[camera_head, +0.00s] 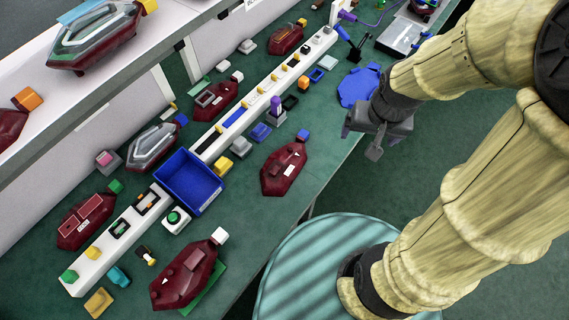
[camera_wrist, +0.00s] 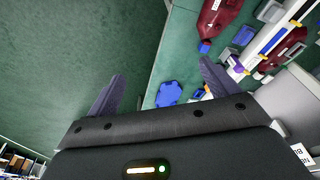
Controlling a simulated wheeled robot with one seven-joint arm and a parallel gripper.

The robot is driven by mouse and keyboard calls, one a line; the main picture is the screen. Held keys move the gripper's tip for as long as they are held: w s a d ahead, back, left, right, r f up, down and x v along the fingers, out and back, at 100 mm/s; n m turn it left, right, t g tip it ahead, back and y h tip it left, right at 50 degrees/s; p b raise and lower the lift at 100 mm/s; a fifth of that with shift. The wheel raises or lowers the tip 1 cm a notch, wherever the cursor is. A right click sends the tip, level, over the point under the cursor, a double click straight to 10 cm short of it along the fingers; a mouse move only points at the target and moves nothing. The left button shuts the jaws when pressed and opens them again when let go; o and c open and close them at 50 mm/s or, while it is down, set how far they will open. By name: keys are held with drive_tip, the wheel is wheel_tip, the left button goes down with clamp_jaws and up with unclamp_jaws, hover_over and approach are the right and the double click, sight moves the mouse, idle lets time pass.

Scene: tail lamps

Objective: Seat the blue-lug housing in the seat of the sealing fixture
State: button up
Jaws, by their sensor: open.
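A dark red housing with a blue lug (camera_head: 284,168) lies on the green bench, left of my gripper, with its lug at the upper right end. It also shows at the top of the wrist view (camera_wrist: 220,14). Another housing with a grey-clear top (camera_head: 153,148) has a blue-violet lug and lies further left. A flat blue fixture-like piece (camera_head: 359,86) lies near the bench edge and shows between my fingers in the wrist view (camera_wrist: 168,94); I cannot tell for sure whether it is the sealing fixture. My gripper (camera_head: 361,144) is open and empty, beyond the bench edge.
A blue bin (camera_head: 190,181) stands mid-bench beside a long white strip (camera_head: 235,117) with small parts. Other red housings (camera_head: 186,274) lie around, some on a raised shelf (camera_head: 60,85). A round striped teal top (camera_head: 325,262) stands in front. The floor right of the bench is clear.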

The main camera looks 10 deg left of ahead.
drive_tip(key=shift+o, duration=1)
drive_tip(key=w+a+f+m+g+b, duration=0.1)
drive_tip(key=w+a+f, duration=0.3)
drive_tip(key=a, duration=0.5)
drive_tip(key=shift+a+f+m+b, duration=0.3)
drive_tip(key=shift+f+m+b, duration=0.1)
drive_tip(key=shift+b, duration=0.2)
drive_tip(key=a+f+m+g+b, duration=0.1)
drive_tip(key=a+f, duration=0.3)
drive_tip(key=a, duration=0.8)
drive_tip(key=shift+f+m+b, duration=0.4)
drive_tip(key=shift+m+b, duration=0.05)
drive_tip(key=shift+m, duration=0.45)
drive_tip(key=shift+s+d+f, duration=0.1)
hover_over(277, 167)
wheel_tip(277, 167, down, 12)
drive_tip(key=shift+p, duration=0.35)
